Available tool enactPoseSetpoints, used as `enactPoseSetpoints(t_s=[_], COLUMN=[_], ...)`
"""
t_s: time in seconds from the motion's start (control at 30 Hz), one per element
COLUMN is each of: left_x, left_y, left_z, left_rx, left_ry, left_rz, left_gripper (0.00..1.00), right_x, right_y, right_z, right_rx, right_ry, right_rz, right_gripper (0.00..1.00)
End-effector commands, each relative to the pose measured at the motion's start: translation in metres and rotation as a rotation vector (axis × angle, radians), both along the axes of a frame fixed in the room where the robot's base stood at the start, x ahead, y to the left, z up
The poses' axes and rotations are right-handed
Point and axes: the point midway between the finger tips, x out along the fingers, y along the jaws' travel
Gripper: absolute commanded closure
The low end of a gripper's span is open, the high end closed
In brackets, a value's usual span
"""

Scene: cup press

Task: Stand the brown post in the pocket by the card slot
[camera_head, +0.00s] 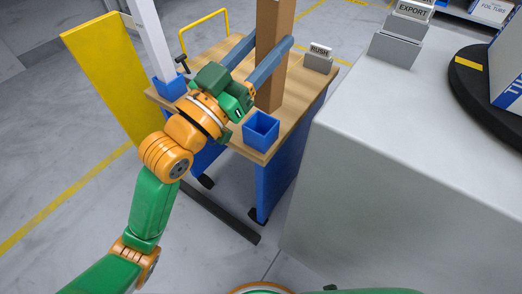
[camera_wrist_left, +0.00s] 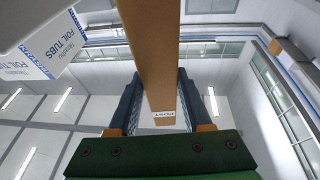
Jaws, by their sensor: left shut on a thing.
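The brown post (camera_head: 270,80) stands roughly upright between the two blue-grey fingers of my left gripper (camera_head: 271,45), which is shut on it. An empty blue pocket (camera_head: 261,131) sits at the near corner of the wooden cart top, in front of the post. Whether the post's lower end touches the top, I cannot tell. A grey card holder with a RUSH card (camera_head: 319,52) stands right of the post. My right gripper is not in view.
A second blue pocket (camera_head: 170,88) holds a white post (camera_head: 150,40) at the cart's left. A yellow panel (camera_head: 108,80) stands beside the cart. A grey counter (camera_head: 400,150) with an EXPORT card (camera_head: 412,10) and a black turntable (camera_head: 482,90) is at right.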

Motion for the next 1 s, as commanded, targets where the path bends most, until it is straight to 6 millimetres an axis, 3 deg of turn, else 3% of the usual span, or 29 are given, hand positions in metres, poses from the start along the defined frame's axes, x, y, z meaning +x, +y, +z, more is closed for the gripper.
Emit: enactPoseSetpoints(t_s=[0.03,0.1,0.2,0.5,0.6,1.0], left_x=[0.004,0.007,0.008,0.008,0.008,0.007], left_y=[0.006,0.013,0.017,0.017,0.016,0.016], left_z=[-0.012,-0.018,-0.044,-0.104,-0.114,-0.117], left_rx=[-0.023,-0.037,-0.04,-0.04,-0.04,-0.041], left_ry=[-0.016,-0.041,-0.052,-0.053,-0.054,-0.054], left_rz=[0.04,0.083,0.106,0.103,0.103,0.101], left_gripper=[1.0,1.0,1.0,1.0,1.0,1.0], right_x=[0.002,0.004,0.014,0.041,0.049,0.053], right_y=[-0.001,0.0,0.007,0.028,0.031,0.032], right_z=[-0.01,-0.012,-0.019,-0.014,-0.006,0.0], right_rx=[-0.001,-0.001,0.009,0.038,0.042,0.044], right_ry=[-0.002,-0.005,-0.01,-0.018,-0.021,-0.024], right_rz=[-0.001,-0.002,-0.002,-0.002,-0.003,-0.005], right_gripper=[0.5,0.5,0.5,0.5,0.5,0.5])
